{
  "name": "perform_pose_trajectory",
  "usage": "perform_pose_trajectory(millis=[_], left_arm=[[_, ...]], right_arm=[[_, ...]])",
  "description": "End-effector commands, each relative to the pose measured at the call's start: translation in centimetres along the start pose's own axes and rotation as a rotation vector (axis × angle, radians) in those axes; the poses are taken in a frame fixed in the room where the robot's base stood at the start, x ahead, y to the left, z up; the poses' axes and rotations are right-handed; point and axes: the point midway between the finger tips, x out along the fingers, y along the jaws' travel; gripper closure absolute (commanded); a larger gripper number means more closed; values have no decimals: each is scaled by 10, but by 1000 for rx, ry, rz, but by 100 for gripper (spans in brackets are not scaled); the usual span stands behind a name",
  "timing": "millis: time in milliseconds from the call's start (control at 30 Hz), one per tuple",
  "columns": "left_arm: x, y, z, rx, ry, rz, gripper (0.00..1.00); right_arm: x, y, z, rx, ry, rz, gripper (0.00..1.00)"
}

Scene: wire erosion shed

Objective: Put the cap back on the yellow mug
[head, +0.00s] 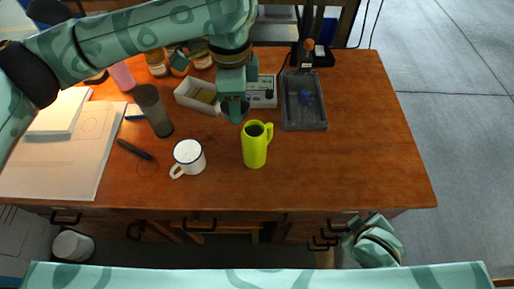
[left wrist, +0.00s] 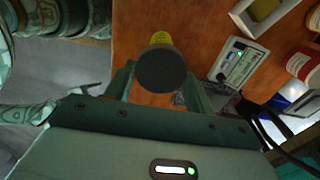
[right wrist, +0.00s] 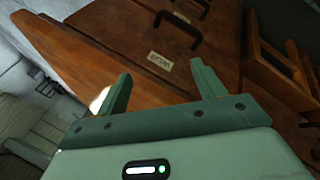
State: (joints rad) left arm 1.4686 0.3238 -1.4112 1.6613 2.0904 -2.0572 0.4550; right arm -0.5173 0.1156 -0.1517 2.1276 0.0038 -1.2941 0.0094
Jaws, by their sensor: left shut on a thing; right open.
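The yellow mug (head: 255,150) stands upright on the wooden table, its handle to the right and its dark top opening uncovered. My left gripper (head: 236,106) is shut on a dark round cap (head: 235,112), held above and behind the mug, slightly left of it and apart from it. In the left wrist view the cap (left wrist: 161,70) sits between the fingers, with part of the yellow mug (left wrist: 160,38) showing beyond it. My right gripper (right wrist: 160,75) is open and empty, low in front of the wooden drawers, off the table.
A white mug with a dark rim (head: 188,158) stands left of the yellow mug. A dark tumbler (head: 154,112), a white bin (head: 182,97), a small meter (head: 264,92) and a grey tray (head: 304,120) stand around. The table's right side (head: 375,140) is clear.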

Motion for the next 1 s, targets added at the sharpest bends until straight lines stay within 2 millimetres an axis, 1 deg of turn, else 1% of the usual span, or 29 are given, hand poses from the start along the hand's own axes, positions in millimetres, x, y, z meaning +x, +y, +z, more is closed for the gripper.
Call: perform_pose_trajectory(millis=[33,133,167,200,267,300,367,400,467,500,600,700,833,1000], left_arm=[[3,-2,-8,56,-1,-1,68],[6,-6,-23,189,-6,-3,68],[7,-7,-29,238,-8,-3,68],[8,-8,-34,290,-11,-4,68],[7,-9,-37,325,-13,-5,68],[7,-9,-38,334,-13,-5,68],[6,-9,-38,343,-14,-6,68],[6,-9,-38,345,-14,-6,68],[6,-9,-38,346,-14,-6,68],[6,-9,-39,347,-14,-6,68],[6,-9,-39,348,-14,-6,68],[6,-9,-39,350,-14,-6,68],[6,-9,-39,350,-14,-6,68],[6,-9,-39,350,-14,-6,68]], right_arm=[[-10,10,-4,-2,9,23,31],[-37,32,-14,-3,31,73,31],[-46,37,-21,3,54,86,31],[-55,40,-37,22,110,90,31],[-60,34,-64,60,208,67,31],[-62,28,-82,86,272,48,31],[-65,18,-108,125,367,10,31],[-67,10,-124,152,429,-18,31],[-72,-2,-149,191,522,-66,31],[-76,-10,-165,219,582,-100,31],[-89,-29,-200,284,721,-188,31],[-102,-44,-225,338,826,-268,31],[-111,-53,-239,372,890,-321,31],[-112,-54,-240,378,897,-328,31]])
